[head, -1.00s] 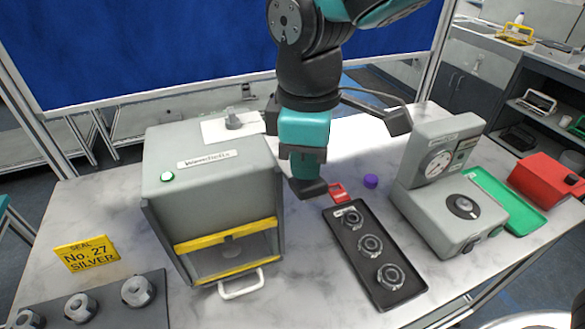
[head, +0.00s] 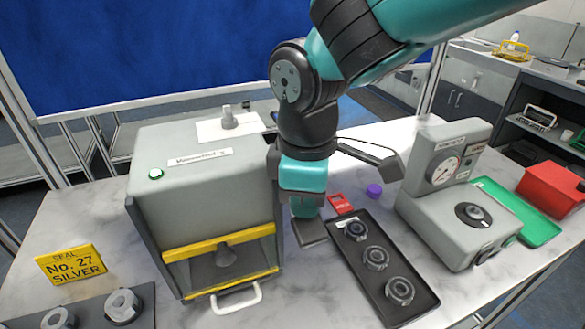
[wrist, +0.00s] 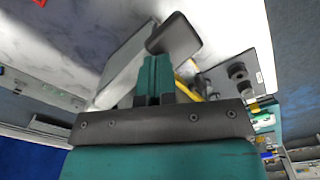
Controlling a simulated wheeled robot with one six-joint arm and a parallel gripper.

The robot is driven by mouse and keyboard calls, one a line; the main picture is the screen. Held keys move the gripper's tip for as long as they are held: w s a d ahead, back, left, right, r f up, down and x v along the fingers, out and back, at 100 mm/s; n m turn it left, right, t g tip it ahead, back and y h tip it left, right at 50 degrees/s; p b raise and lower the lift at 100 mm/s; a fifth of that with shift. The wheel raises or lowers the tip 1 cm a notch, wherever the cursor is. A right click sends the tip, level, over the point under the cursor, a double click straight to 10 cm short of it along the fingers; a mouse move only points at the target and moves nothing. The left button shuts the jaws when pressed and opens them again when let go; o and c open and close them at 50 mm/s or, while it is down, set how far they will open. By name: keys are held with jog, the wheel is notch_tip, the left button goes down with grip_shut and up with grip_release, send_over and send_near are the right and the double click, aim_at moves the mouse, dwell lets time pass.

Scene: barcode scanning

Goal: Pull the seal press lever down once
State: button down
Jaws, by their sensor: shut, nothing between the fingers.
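The seal press appears to be the grey box (head: 195,190) at the left, with a yellow-edged front window (head: 222,262) and a white handle below it. A dark plunger (head: 226,255) shows inside the window. My gripper (head: 306,210) is shut beside the box's right side, pointing down. A dark flat slab (head: 310,232), apparently the lever's handle, lies just below my teal fingertips. In the wrist view the slab (wrist: 175,36) is right at the tips of my gripper (wrist: 155,68); whether they touch is unclear. The lever's link to the press is hidden.
A black tray (head: 351,265) with several metal ring parts lies right of the gripper. A grey gauge machine (head: 450,225), a green tray (head: 540,232) and a red box (head: 552,190) stand further right. A yellow sign (head: 72,264) stands front left.

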notch_tip(320, 180, up, 11)
jog(key=p, duration=1)
jog(key=shift+r, duration=0.2)
notch_tip(320, 180, up, 4)
jog(key=p, duration=0.4)
dwell(0.5)
jog(key=s+d+f+m+y+b, duration=0.4)
jog(key=s+d+f+m+b, duration=0.3)
jog(key=s+d+b, duration=0.3)
jog(key=shift+s+f+m, duration=0.15)
jog(key=shift+m, duration=0.45)
